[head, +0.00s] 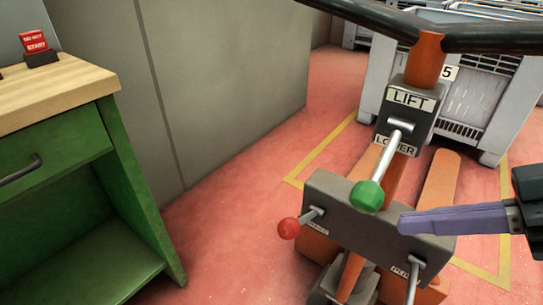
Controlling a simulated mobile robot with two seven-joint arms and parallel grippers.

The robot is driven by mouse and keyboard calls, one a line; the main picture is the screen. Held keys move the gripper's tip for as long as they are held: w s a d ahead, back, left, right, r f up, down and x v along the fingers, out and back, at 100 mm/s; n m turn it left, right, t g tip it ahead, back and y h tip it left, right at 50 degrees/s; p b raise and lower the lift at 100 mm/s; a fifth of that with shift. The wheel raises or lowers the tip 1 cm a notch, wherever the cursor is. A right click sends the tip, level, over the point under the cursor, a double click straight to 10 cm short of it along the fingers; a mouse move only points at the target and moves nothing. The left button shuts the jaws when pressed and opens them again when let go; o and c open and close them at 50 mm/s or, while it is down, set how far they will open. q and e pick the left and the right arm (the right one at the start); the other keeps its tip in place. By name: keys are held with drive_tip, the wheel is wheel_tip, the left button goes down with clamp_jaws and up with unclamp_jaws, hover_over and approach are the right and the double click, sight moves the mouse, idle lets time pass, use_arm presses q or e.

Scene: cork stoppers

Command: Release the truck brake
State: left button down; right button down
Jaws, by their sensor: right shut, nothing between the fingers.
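The truck is an orange pallet truck with a dark grey control block (350,225) on its column. A lever with a red knob (289,228) sticks out at the block's left, above a small label too small to read surely. A metal lever (413,278) stands at the block's lower right beside another small label. A lever with a green knob (367,196) hangs from the LIFT/LOWER box (408,112). No label clearly reads as the brake. My right gripper (405,222) has purple fingers, is shut and empty, and overlaps the block's right end; contact cannot be told. My left gripper is out of view.
The truck's dark handlebar (480,38) crosses the top right. A green bench (120,150) with a wooden top stands at left, bearing a red sign (34,42). Grey crates (430,70) stand behind the truck. Red floor between bench and truck is clear.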

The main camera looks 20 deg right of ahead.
sight(294, 231)
drive_tip(key=b+x, duration=0.1)
drive_tip(key=x, duration=1.3)
drive_tip(key=shift+b, duration=0.3)
drive_tip(key=shift+s+a+f+n+t+h, duration=0.3)
drive_tip(key=shift+a+f+n+h, duration=0.1)
drive_tip(key=shift+f, duration=0.2)
drive_tip(key=shift+r+p, duration=0.1)
drive_tip(key=shift+p, duration=0.25)
drive_tip(key=shift+r+p, duration=0.6)
drive_tip(key=shift+r, duration=0.1)
